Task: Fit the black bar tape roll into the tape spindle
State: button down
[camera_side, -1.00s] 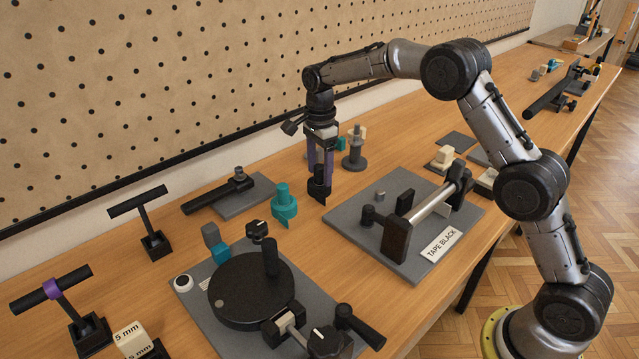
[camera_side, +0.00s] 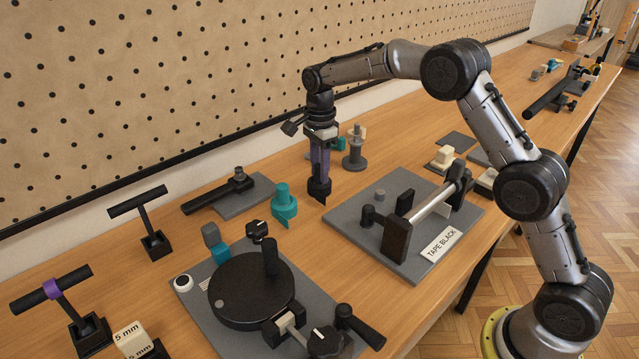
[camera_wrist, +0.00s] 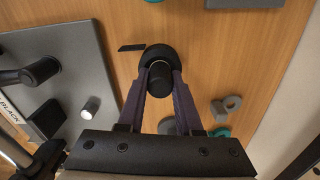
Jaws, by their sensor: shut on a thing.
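The black bar tape roll (camera_side: 319,191) stands upright at bench level, with a flat black tail beside it in the wrist view (camera_wrist: 131,47). My gripper (camera_side: 319,181) points straight down. Its purple fingers are shut on the roll's narrower upper part, which also shows between the fingertips in the wrist view (camera_wrist: 159,78). The grey plate (camera_side: 350,236) labelled TAPE BLACK (camera_side: 441,244) lies to the right of the roll. It carries a black post (camera_side: 368,214), a small grey peg (camera_side: 380,195), a black block and a silver bar. I cannot tell which part is the spindle.
A teal part (camera_side: 285,202) stands close left of the roll. A grey spool-like stand (camera_side: 355,155) is behind it. A grey plate with a black turntable (camera_side: 250,291) is at front left. A narrow strip of bare bench separates the roll from the labelled plate.

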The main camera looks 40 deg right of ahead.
jog(key=shift+r, duration=1.95)
jog(key=shift+s, duration=0.1)
jog(key=s+d+r, duration=0.3)
jog(key=s, duration=0.3)
jog(key=s+d+r, duration=0.3)
jog(key=s+d, duration=0.1)
jog(key=s, duration=0.3)
jog(key=shift+r, duration=0.35)
jog(key=shift+w, duration=0.1)
jog(key=shift+f, duration=2.9)
jog(key=shift+f, duration=1.6)
jog(key=c, duration=0.5)
grip_release()
